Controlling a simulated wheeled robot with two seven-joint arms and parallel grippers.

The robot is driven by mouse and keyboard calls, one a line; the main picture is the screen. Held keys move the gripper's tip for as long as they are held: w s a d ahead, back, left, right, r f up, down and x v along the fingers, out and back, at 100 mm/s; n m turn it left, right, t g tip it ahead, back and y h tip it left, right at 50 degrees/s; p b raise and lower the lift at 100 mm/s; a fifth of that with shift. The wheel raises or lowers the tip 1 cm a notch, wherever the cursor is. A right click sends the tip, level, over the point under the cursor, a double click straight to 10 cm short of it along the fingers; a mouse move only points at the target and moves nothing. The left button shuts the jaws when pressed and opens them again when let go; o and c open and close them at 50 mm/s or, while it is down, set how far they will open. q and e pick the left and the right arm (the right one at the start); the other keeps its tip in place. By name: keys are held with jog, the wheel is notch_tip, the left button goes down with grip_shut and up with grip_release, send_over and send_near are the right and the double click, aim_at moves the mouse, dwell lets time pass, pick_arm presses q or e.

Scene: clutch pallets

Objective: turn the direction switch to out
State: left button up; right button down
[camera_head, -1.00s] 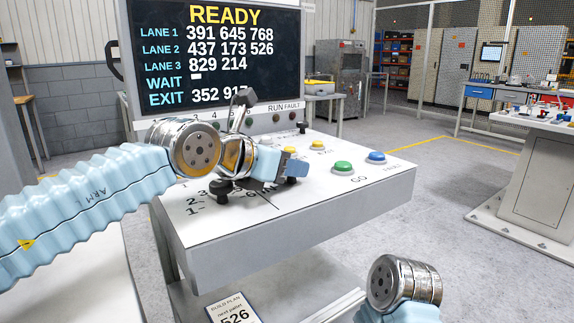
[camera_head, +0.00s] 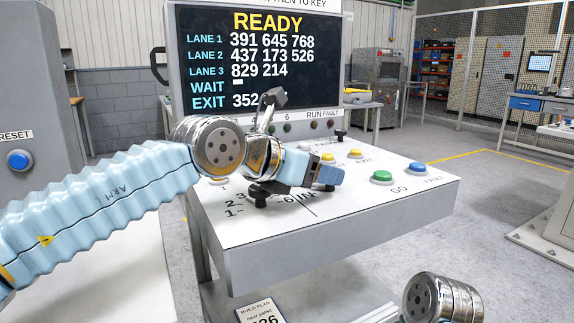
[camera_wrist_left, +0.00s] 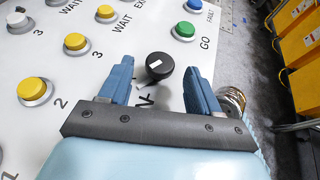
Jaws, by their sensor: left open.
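In the left wrist view a round black knob (camera_wrist_left: 159,66) with a short white mark sits on the white panel, beside a partly covered label that seems to read IN. My left gripper (camera_wrist_left: 158,72) is open, with one blue finger on each side of the knob; I see gaps on both sides. In the head view my left gripper (camera_head: 318,174) is low over the console (camera_head: 350,225) and hides this knob. No OUT label is readable. My right gripper is out of view; only part of my right arm shows at the bottom right.
Green GO (camera_head: 381,177) and blue FAULT (camera_head: 417,169) buttons lie right of my left gripper, yellow buttons (camera_wrist_left: 76,43) behind and left. Another black knob (camera_head: 258,197) stands near printed numbers. The screen (camera_head: 262,62) behind reads READY. The console's front right is clear.

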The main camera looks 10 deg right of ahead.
pick_arm(q)
jog(key=b+v, duration=0.4)
jog(key=v, duration=0.6)
jog(key=shift+f, duration=0.2)
jog(key=shift+s+a+r, duration=0.3)
jog(key=shift+a+r, duration=0.05)
jog(key=shift+a, duration=0.05)
